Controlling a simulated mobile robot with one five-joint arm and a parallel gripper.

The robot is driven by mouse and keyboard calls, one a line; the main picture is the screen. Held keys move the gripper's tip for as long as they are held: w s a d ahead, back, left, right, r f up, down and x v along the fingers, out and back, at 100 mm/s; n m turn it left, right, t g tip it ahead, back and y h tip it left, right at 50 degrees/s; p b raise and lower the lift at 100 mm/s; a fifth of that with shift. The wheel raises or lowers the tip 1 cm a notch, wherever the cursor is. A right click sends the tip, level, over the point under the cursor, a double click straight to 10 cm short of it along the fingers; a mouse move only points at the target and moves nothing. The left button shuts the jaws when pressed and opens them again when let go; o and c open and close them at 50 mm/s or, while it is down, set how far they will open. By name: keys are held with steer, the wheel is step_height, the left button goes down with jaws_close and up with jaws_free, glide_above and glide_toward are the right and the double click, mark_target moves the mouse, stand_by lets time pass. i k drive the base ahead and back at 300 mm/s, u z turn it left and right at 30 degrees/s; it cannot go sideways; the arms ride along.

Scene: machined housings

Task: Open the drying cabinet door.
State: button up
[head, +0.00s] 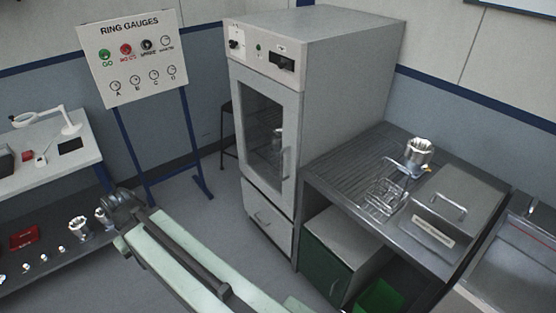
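The drying cabinet (345,85) is a tall light-grey box standing against the wall, right of the picture's middle. Its upper door (242,138) has a dark glass window and appears shut. A vertical bar handle (285,162) sits on the right side of this door. Through the glass, a metallic part shows dimly inside. Below is a separate lower front panel (268,217) with its own small handle. My pale green arm crosses the bottom foreground. No gripper fingers can be made out.
A steel bench (330,172) adjoins the cabinet's right side, carrying a machined housing (419,152), a wire basket (386,197) and a lidded metal box (448,215). The ring gauges board (137,58) stands left on blue legs. Grey floor is open before the cabinet.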

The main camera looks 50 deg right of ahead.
mark_target(291, 100)
steer(key=u, duration=0.05)
steer(key=i, duration=1)
